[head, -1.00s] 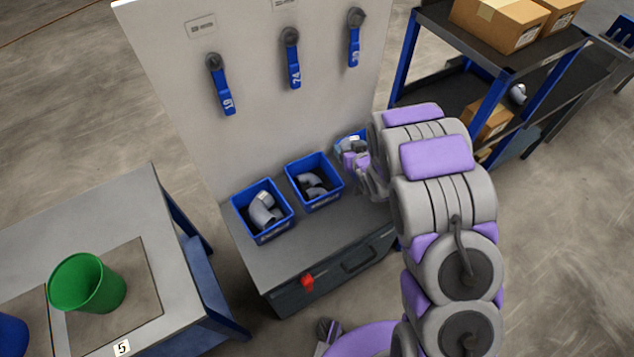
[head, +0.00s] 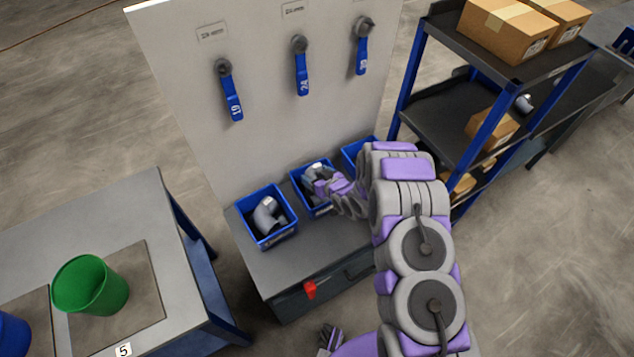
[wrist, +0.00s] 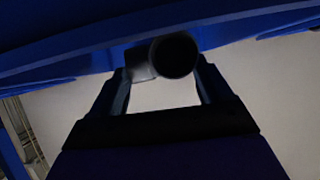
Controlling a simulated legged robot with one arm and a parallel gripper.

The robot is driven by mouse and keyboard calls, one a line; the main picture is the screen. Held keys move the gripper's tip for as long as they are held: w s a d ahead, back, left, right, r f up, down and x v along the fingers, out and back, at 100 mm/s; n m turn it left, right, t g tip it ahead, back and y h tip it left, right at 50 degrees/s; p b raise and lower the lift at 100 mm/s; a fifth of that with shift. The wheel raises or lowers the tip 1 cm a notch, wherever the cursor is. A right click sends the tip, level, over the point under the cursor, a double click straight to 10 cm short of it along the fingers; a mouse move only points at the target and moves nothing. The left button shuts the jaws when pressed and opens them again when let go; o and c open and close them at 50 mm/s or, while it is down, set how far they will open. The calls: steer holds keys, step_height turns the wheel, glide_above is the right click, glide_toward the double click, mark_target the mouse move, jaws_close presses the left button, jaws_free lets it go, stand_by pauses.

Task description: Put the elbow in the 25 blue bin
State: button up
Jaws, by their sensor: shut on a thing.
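My gripper (head: 322,180) is at the middle blue bin (head: 303,194), over or inside its opening. In the wrist view my gripper (wrist: 165,75) is shut on a grey pipe elbow (wrist: 142,60), its dark round opening facing the camera. A blue bin wall (wrist: 70,50) fills the top of that view, close to the elbow. I cannot tell whether the elbow touches the bin. The bin labels are too small to read. The middle bin's contents are mostly hidden by my gripper.
The left blue bin (head: 284,233) holds grey elbows. The right blue bin (head: 352,155) is partly hidden by my arm. A white panel with several blue-handled valves (head: 302,75) stands behind. A shelf rack (head: 455,105) is on the right, and a green bucket (head: 92,285) on the left table.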

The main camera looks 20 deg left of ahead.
steer(key=f, duration=0.3)
steer(key=shift+d+f, duration=0.3)
steer(key=shift+a, duration=0.1)
steer(key=o, duration=1)
steer(key=v, duration=1.2)
steer(key=shift+p, duration=0.45)
